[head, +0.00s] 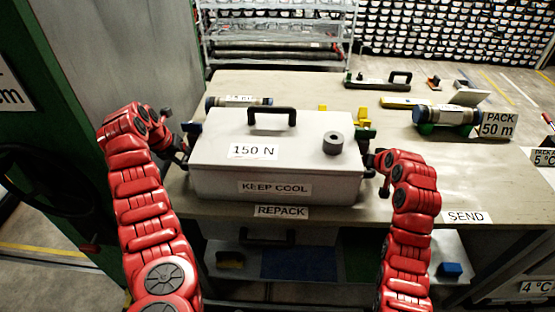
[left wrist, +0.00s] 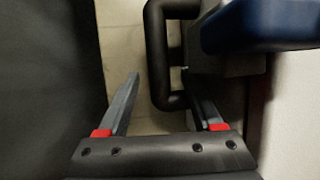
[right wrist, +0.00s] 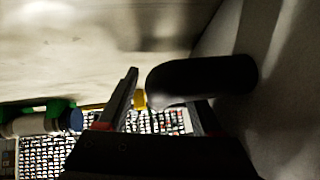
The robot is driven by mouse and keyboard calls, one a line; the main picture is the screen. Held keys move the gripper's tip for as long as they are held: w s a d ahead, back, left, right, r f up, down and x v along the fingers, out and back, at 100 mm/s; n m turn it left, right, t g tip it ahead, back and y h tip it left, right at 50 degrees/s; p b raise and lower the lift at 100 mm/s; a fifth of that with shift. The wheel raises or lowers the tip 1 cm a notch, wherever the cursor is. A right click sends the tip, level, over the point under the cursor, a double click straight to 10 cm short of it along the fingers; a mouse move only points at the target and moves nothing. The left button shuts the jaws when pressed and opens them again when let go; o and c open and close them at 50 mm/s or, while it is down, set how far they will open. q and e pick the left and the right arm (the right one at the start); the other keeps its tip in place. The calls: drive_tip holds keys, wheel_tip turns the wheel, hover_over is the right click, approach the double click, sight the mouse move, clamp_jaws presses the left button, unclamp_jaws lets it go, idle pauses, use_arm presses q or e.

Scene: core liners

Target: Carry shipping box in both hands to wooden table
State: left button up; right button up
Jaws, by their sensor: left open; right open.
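The shipping box (head: 276,187), pale grey with a "150 N" lid label, a "KEEP COOL" front label and a black top handle, sits upright on the wooden table (head: 402,191). My left gripper (head: 182,150) is open at the box's left side. In the left wrist view its fingers (left wrist: 165,98) are around or just short of a black side handle (left wrist: 157,50); contact is unclear. My right gripper (head: 374,163) is open at the right side. In the right wrist view a black side handle (right wrist: 205,78) reaches between or over its fingers (right wrist: 165,100); exact depth is unclear.
A dark ring-shaped weight (head: 333,144) rests on the lid. Core tubes (head: 447,115) and yellow blocks lie behind and to the right. A "REPACK" label (head: 281,212) is on the front edge. A green cabinet (head: 75,75) stands close on the left.

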use_arm(q)
drive_tip(key=shift+w+d+f, duration=0.15)
drive_tip(key=shift+w+f, duration=0.1)
drive_tip(key=shift+f, duration=0.25)
use_arm(e)
drive_tip(key=shift+w+f, duration=0.4)
use_arm(q)
drive_tip(key=shift+c, duration=0.4)
use_arm(e)
drive_tip(key=shift+c, duration=0.4)
use_arm(q)
clamp_jaws()
use_arm(e)
clamp_jaws()
use_arm(q)
drive_tip(key=shift+r, duration=0.15)
use_arm(e)
drive_tip(key=shift+r, duration=0.2)
